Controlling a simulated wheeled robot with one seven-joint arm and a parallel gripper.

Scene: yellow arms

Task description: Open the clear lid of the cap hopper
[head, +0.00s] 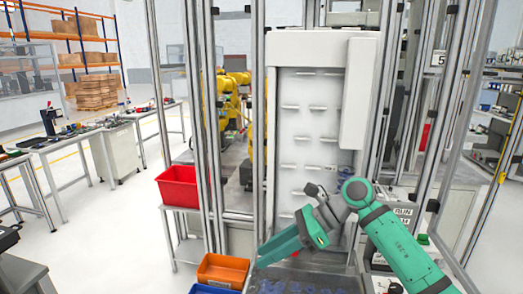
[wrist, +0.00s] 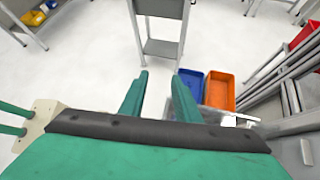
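A low box with a see-through, bluish top (head: 305,283) shows at the bottom edge of the head view, below my gripper; it looks like the cap hopper with its clear lid lying flat, but most of it is cut off. My gripper (head: 262,258) is teal and reaches down to the left above the box's left side. In the wrist view my gripper (wrist: 160,82) has two fingers apart with bare floor showing between them, and it holds nothing. A pale clear edge (wrist: 235,118) shows right of the fingers, partly hidden; I cannot tell if it is the lid.
An orange bin (head: 222,270) and a blue bin (head: 212,289) stand left of the gripper. A red bin (head: 178,186) sits on a side stand. Metal frame posts (head: 203,130) and a white panel (head: 310,120) rise behind the arm. A grey stand (wrist: 160,45) is on open floor.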

